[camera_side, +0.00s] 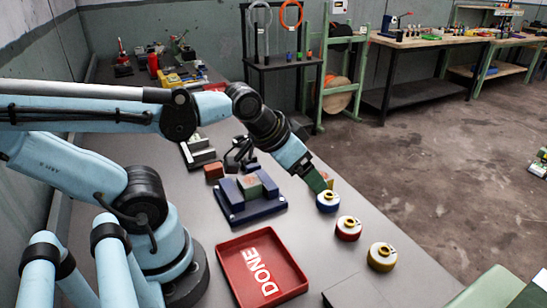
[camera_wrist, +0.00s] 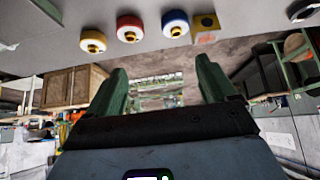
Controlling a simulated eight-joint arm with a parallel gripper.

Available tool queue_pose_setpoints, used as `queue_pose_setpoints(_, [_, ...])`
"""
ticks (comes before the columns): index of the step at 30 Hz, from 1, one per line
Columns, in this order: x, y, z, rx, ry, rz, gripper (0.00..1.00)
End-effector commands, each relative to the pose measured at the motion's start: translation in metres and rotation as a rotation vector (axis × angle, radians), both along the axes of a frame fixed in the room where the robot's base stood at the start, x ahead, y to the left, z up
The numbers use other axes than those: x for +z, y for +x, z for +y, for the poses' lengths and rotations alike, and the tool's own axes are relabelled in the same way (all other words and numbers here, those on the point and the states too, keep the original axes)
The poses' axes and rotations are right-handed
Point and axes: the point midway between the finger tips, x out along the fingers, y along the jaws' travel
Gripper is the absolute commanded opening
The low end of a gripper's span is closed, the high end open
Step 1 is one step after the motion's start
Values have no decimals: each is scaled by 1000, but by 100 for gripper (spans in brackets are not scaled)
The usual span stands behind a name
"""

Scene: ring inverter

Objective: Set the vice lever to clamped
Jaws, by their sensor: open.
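A dark blue vice-like fixture (camera_side: 234,193) sits on the grey table in the side view, with a greenish block (camera_side: 251,186) between its two blue blocks. I cannot make out a lever on it or tell its setting. My gripper (camera_side: 318,182) has green fingers and hangs to the right of the fixture, above or beside the blue-and-white ring piece (camera_side: 328,202). In the wrist view the fingers of my gripper (camera_wrist: 161,72) are spread apart with nothing between them. The fixture is not clearly seen in the wrist view.
Red (camera_side: 348,229) and yellow (camera_side: 381,257) ring pieces stand along the table's right edge. A red tray marked DONE (camera_side: 232,273) lies in front of the fixture. A reddish-brown block (camera_side: 214,171) and a grey metal device (camera_side: 197,150) stand behind it.

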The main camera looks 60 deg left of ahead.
Motion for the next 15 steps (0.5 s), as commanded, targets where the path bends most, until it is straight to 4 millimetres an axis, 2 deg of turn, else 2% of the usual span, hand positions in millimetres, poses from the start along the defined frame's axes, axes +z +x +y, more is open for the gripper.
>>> queue_pose_setpoints(1, [0,0,0,1,-1,0,78])
queue_pose_setpoints(5, [2,-1,8,40,-13,1,58])
queue_pose_setpoints(7, [4,-2,18,93,-28,3,47])
queue_pose_setpoints(15, [22,-20,83,475,-158,-4,6])
